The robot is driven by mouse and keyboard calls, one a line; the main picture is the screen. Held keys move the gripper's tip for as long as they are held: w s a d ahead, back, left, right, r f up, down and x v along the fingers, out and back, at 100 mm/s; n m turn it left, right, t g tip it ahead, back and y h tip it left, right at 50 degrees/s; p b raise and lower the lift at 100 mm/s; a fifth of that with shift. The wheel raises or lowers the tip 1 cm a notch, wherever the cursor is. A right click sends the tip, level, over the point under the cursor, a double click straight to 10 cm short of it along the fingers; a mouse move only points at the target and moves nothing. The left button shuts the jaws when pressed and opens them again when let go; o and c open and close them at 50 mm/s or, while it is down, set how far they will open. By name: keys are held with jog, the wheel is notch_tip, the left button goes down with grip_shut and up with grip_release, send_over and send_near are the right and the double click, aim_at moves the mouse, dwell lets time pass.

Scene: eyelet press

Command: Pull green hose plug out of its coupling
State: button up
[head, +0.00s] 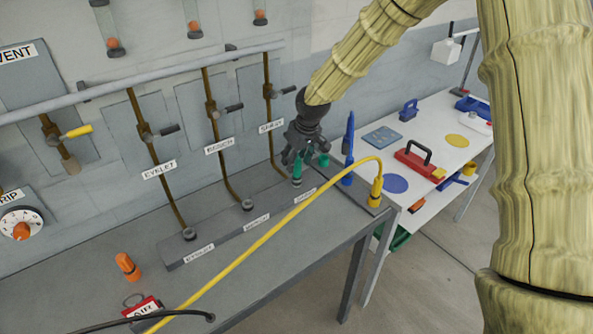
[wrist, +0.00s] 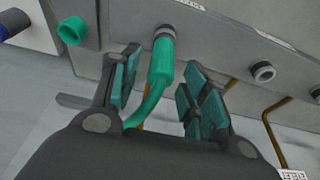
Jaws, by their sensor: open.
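The green hose plug (wrist: 162,62) sits in a round coupling on the grey manifold strip, with its green hose bending back toward my gripper in the wrist view. In the head view the plug (head: 297,170) shows below my gripper (head: 298,157). My gripper also shows in the wrist view (wrist: 155,88). Its jaws with teal pads are open, one on each side of the plug, with a visible gap on both sides. A second green piece, ring-shaped, the green holder (wrist: 72,30), is left of the plug; it also shows in the head view (head: 324,160).
A blue upright tool (head: 349,145) stands close right of my gripper. Empty couplings (head: 248,205) line the strip (head: 225,235). A white table (head: 440,125) with tools stands to the right.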

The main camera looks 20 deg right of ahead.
jog(key=shift+c, duration=0.3)
grip_shut()
jog(key=shift+r+p, duration=0.7)
jog(key=shift+r, duration=0.1)
dwell(0.4)
jog(key=shift+r+p, duration=1.8)
jog(key=shift+r, duration=0.85)
